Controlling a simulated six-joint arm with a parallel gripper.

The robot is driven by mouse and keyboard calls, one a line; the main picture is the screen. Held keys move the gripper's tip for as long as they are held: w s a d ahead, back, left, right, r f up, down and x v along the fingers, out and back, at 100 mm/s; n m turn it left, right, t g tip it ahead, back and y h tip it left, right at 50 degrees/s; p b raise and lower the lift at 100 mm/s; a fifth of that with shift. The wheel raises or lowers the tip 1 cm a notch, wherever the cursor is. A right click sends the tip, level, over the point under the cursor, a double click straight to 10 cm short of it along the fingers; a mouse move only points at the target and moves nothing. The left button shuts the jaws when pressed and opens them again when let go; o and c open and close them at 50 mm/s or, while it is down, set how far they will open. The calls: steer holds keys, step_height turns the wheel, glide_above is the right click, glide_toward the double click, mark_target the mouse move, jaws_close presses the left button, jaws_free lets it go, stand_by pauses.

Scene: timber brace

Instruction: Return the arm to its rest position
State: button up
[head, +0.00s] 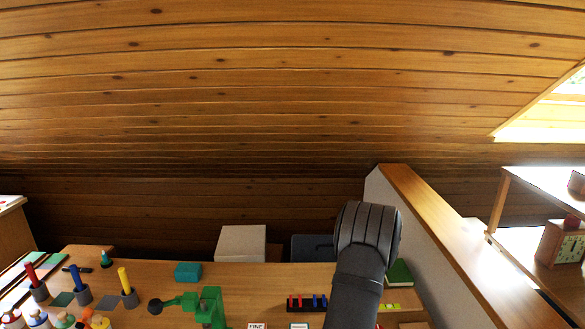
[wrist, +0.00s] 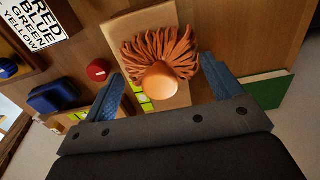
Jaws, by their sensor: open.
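My gripper (wrist: 162,68) is open in the wrist view, with its two blue fingers spread wide apart. An orange thing with a round smooth end and many strands (wrist: 158,80) shows between the fingers. I cannot tell how far below them it is, and nothing appears gripped. In the head view my dark grey arm rises at the lower middle right, over the right part of the workbench (head: 330,272). The fingers cannot be made out there.
Pens in holders (head: 127,283) stand at left. A wood-topped partition (head: 440,235) borders the right. The wrist view shows a red round thing (wrist: 98,69) and a lettered sign (wrist: 37,22).

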step_height(320, 180, down, 2)
steer(key=shift+f, duration=0.1)
steer(key=r, duration=0.5)
steer(key=shift+s+d+r, duration=0.1)
steer(key=shift+s+d, duration=0.15)
steer(key=s+d+r, duration=0.6)
steer(key=s+d, duration=0.1)
steer(key=s, duration=0.2)
steer(key=s+d+f, duration=0.2)
steer(key=s+d, duration=0.4)
steer(key=s, duration=0.4)
step_height(320, 180, down, 10)
steer(key=shift+w+a+f, duration=0.1)
steer(key=shift+w+a, duration=0.05)
step_height(320, 180, up, 4)
steer(key=shift+f, duration=0.15)
steer(key=shift+r, duration=0.95)
